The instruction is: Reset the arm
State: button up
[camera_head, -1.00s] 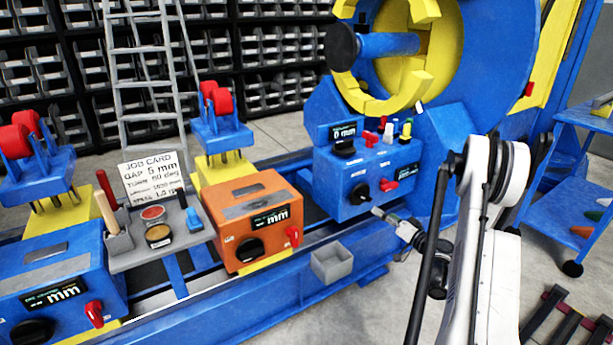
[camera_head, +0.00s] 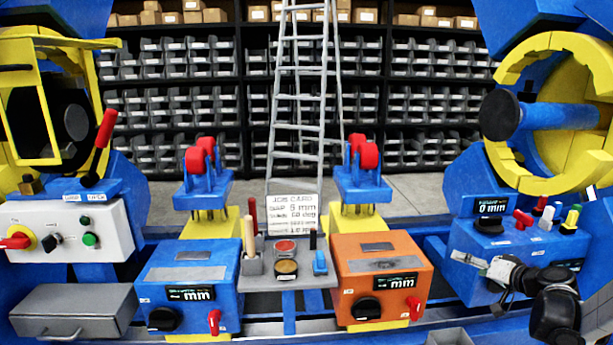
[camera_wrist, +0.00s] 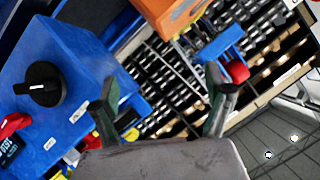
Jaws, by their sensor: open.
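My gripper (camera_head: 470,259) is at the right of the head view, in front of the right blue control box (camera_head: 462,283), pointing left. In the wrist view its two fingers (camera_wrist: 160,98) are spread apart with nothing between them. In the wrist view the blue box (camera_wrist: 85,60) with its black knob is at the left, beside one finger. The orange control box (camera_wrist: 172,12) shows at the top. My wrist links show at the head view's lower right; most of my arm is out of frame.
A tray (camera_head: 303,277) with tools, a job card (camera_head: 292,213) and tins stands between the left blue box (camera_head: 190,274) and the orange box (camera_head: 381,252). Red-rollered stands (camera_head: 203,182) rise behind. Yellow-ringed positioner heads (camera_head: 503,165) flank both sides. A ladder (camera_head: 300,110) leans centrally.

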jog(key=s+a+r+n+g, duration=0.15)
jog(key=s+a+r, duration=0.35)
jog(key=a, duration=0.5)
jog(key=s+a+r+n+g, duration=0.1)
jog(key=s+a+r+g, duration=0.25)
jog(key=s+a, duration=0.45)
jog(key=s+a+n+g+h, duration=0.1)
jog(key=s+a+h, duration=0.1)
jog(key=s+a, duration=0.6)
jog(key=s+a+n+h, duration=0.1)
jog(key=s+a+h, duration=0.15)
jog(key=s, duration=0.85)
notch_tip(320, 180, up, 19)
jog(key=p, duration=1.8)
jog(key=shift+s+a+y, duration=0.15)
jog(key=shift+a+y, duration=0.05)
jog(key=shift+y, duration=0.25)
jog(key=shift+f+m, duration=0.1)
jog(key=shift+m, duration=0.15)
